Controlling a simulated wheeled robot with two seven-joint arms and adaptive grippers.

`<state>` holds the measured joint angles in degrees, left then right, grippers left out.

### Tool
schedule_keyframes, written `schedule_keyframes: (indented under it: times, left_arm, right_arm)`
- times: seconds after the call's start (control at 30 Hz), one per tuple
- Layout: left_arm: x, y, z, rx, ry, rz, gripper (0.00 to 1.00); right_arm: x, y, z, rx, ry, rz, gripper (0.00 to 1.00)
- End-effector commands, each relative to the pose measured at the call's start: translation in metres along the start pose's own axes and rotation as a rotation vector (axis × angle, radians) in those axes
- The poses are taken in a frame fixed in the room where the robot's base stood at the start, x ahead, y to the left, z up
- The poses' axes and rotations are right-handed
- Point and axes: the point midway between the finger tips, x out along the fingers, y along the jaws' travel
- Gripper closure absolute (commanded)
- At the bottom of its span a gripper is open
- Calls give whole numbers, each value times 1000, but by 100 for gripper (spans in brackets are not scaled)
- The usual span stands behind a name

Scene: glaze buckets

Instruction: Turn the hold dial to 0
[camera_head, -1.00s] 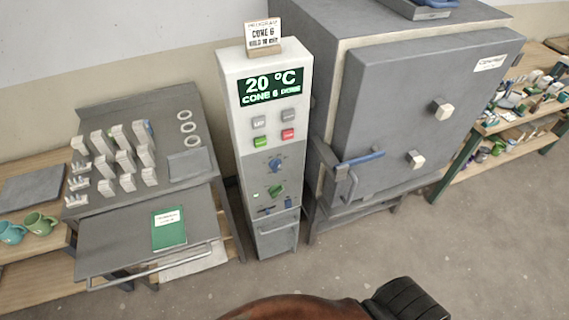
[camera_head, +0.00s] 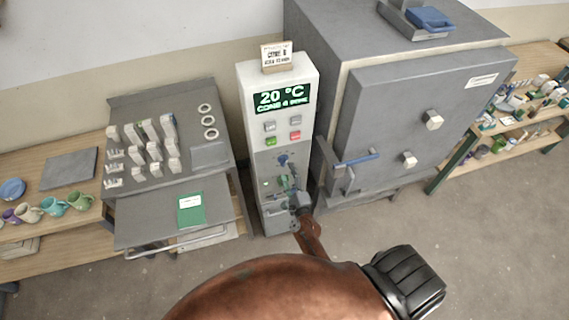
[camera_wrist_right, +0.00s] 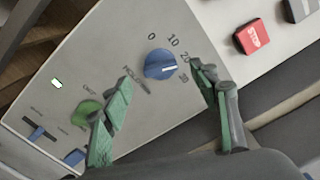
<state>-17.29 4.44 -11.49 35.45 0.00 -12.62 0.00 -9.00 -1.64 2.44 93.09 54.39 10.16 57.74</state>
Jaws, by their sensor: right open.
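The hold dial (camera_wrist_right: 160,64) is a round blue knob with a white pointer line on the grey panel. Its scale reads 0, 10, 20, 30 around it, and the pointer lies between 20 and 30. The dial also shows small in the head view (camera_head: 283,159). My right gripper (camera_wrist_right: 161,75) is open, its green fingers spread either side of the dial in the wrist view, with nothing between them gripped. Contact with the panel cannot be told. In the head view my right gripper (camera_head: 291,189) is at the controller's lower panel. My left gripper is out of view.
A green knob (camera_wrist_right: 86,113) and blue sliders sit lower on the panel; the red stop button (camera_wrist_right: 252,37) is above. The grey kiln (camera_head: 420,110) stands close right of the controller, its blue-handled latch near. A grey bench (camera_head: 125,235) stands left.

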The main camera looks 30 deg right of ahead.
Motion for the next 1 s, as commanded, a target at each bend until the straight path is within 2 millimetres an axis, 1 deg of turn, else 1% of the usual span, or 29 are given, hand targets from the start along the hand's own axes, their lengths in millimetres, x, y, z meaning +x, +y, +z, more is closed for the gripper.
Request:
schedule_keyframes:
  times: [0.03,0.1,0.2,0.33,0.47,0.7,1.0]
  left_arm:
    - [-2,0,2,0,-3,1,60]
    - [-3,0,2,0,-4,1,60]
    - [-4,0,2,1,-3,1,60]
    - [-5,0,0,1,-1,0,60]
    - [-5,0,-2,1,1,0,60]
    - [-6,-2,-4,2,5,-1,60]
    - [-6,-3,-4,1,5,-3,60]
  right_arm:
    - [10,-1,1,-1,-2,-1,45]
    - [21,-1,1,-2,-2,0,45]
    - [35,-1,0,-4,-1,0,45]
    - [47,0,0,-4,-1,0,45]
    - [52,0,0,-4,0,1,45]
    - [52,0,0,-4,0,1,46]
    - [52,0,0,-5,0,1,66]
